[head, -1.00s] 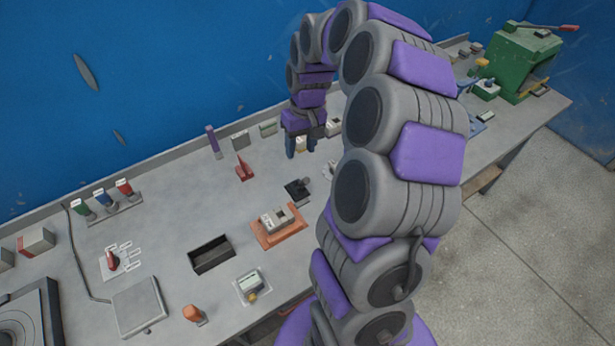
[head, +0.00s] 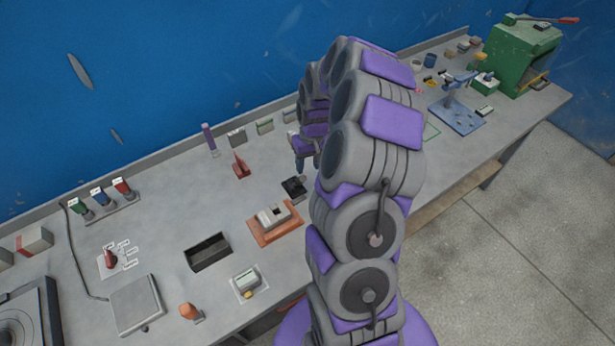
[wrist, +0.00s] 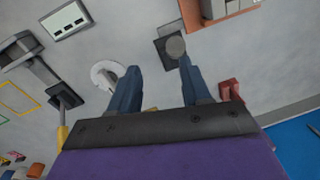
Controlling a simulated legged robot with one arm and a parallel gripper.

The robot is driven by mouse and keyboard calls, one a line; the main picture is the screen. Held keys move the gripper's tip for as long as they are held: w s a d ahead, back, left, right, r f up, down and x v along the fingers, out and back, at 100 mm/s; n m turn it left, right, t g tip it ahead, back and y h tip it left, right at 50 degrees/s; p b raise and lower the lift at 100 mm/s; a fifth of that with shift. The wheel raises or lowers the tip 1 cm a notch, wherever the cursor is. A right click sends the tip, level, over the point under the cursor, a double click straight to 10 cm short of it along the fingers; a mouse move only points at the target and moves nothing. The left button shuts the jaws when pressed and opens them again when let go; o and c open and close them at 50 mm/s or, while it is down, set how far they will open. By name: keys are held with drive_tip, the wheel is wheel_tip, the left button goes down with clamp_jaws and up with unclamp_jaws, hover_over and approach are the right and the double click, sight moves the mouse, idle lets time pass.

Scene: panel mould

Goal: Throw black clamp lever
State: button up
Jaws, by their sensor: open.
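The black clamp lever (head: 294,188) stands on a small dark base on the bench, beside the orange mould (head: 276,222). In the wrist view the lever shows nearly end-on as a grey round knob (wrist: 175,46) over its dark square base. My gripper (head: 299,165) is open and points down at the bench close behind the lever. In the wrist view the gripper (wrist: 159,67) has nothing between its blue fingers. The knob lies just past the right fingertip; I cannot tell whether they touch. My arm hides the bench to the right of the lever.
A red lever (head: 241,166) and a purple upright piece (head: 209,138) stand to the left behind. A black tray (head: 207,252) lies to the left front. A white ring-shaped piece (wrist: 106,74) is beside the left finger. A blue fixture (head: 458,118) stands far right.

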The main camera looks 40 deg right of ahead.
sight(299, 184)
drive_tip(key=f, duration=0.2)
drive_tip(key=a+f, duration=0.1)
drive_tip(key=f, duration=0.1)
drive_tip(key=a+f, duration=0.1)
drive_tip(key=f, duration=0.1)
drive_tip(key=shift+w+a+f, duration=0.1)
drive_tip(key=shift+w+f, duration=0.1)
drive_tip(key=shift+f, duration=0.1)
drive_tip(key=shift+d, duration=0.3)
drive_tip(key=shift+s+a+r, duration=0.15)
drive_tip(key=shift+a, duration=0.25)
drive_tip(key=shift+c, duration=0.3)
drive_tip(key=shift+a+r, duration=0.15)
drive_tip(key=shift+a, duration=0.5)
drive_tip(key=c, duration=0.3)
drive_tip(key=shift+d, duration=0.5)
clamp_jaws()
drive_tip(key=shift+a, duration=0.15)
